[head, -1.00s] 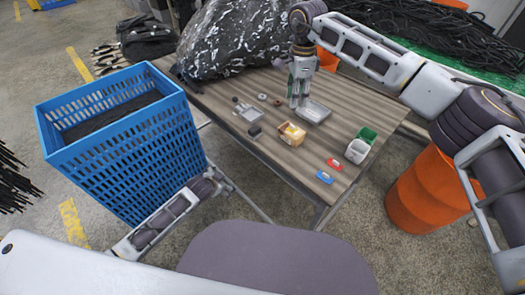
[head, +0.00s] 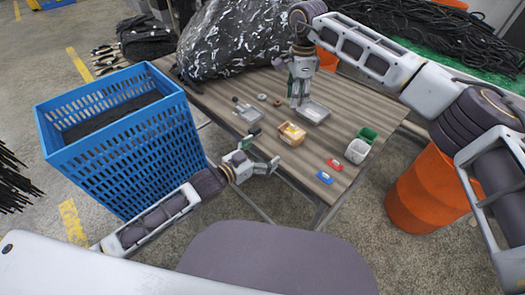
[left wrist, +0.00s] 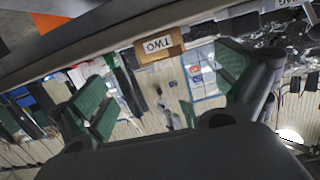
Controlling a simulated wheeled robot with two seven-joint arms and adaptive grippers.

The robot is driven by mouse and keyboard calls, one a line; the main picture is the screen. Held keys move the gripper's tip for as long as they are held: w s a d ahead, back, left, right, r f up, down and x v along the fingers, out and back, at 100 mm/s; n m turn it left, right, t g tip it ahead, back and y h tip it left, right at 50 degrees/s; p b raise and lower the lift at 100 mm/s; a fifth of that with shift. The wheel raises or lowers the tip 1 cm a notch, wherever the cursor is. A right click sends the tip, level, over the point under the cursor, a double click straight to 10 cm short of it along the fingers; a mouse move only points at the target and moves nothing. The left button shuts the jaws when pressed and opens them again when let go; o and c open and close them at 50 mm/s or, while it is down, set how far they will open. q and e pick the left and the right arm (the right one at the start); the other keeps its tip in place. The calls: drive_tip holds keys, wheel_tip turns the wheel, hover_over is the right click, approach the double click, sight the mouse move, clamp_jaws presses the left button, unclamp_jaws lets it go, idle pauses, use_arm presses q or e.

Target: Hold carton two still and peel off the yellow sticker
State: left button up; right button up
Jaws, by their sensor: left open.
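Carton two (head: 291,137) is a small tan box on the wooden table, with a yellow-orange patch and a pale label on it. In the left wrist view the carton (left wrist: 160,46) shows a white label reading TWO; no yellow sticker can be made out there. My left gripper (head: 264,153) is open and empty, just left of and nearer than the carton, by the table's front edge, not touching it. In the left wrist view its green pads (left wrist: 165,90) stand wide apart. My right gripper (head: 299,101) points down behind the carton, beside a grey tray; its fingers are too small to judge.
The grey tray (head: 314,112) lies behind the carton. Green (head: 368,135) and white (head: 357,151) bins stand right, with red (head: 335,165) and blue (head: 324,177) items before them. A blue crate (head: 120,150) stands left and an orange barrel (head: 425,190) right.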

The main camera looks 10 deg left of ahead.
sight(286, 137)
use_arm(q)
drive_tip(key=shift+r, duration=0.2)
drive_tip(key=shift+w+d, duration=0.1)
idle(0.4)
drive_tip(key=shift+x, duration=6.8)
drive_tip(key=shift+c, duration=0.4)
